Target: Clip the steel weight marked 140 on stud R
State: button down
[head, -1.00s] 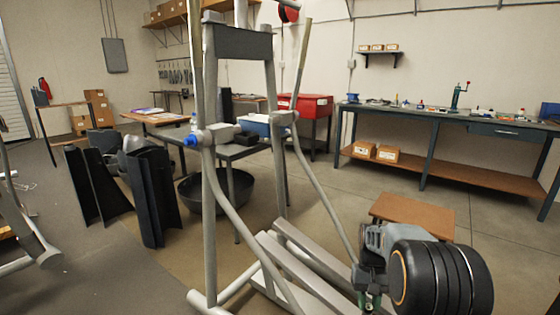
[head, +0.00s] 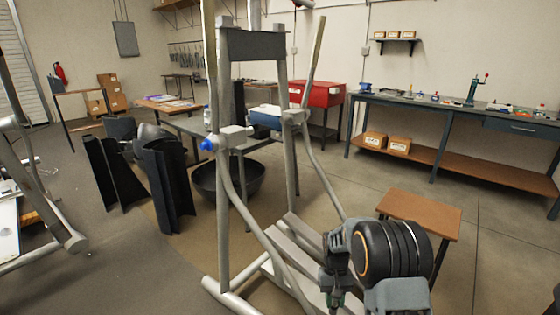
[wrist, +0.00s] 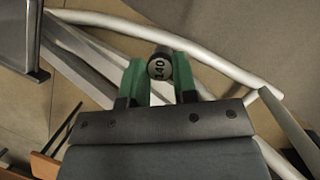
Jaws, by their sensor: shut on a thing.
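My gripper (wrist: 158,72) has green fingers shut on the steel weight (wrist: 159,68), a small round piece with a pale end face marked 140. In the head view my gripper (head: 337,299) is low at the right, in front of the elliptical frame (head: 223,180); the weight cannot be made out there. The frame is grey tube with two uprights and a top crossbar. A blue knob (head: 207,144) sits on a clamp on its left upright. I see no letter R on the frame and cannot tell which part is stud R.
A brown-topped stool (head: 420,207) stands right of the frame, close behind my arm. A long workbench (head: 455,105) lines the back right wall. Black shroud panels (head: 168,190) and a black tub (head: 245,178) stand behind the frame.

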aim_at(336, 307)
notch_tip(336, 307, up, 13)
jog(key=s+p, duration=0.1)
jog(key=p, duration=1.5)
jog(key=shift+s+p, duration=0.3)
jog(key=shift+d, duration=0.1)
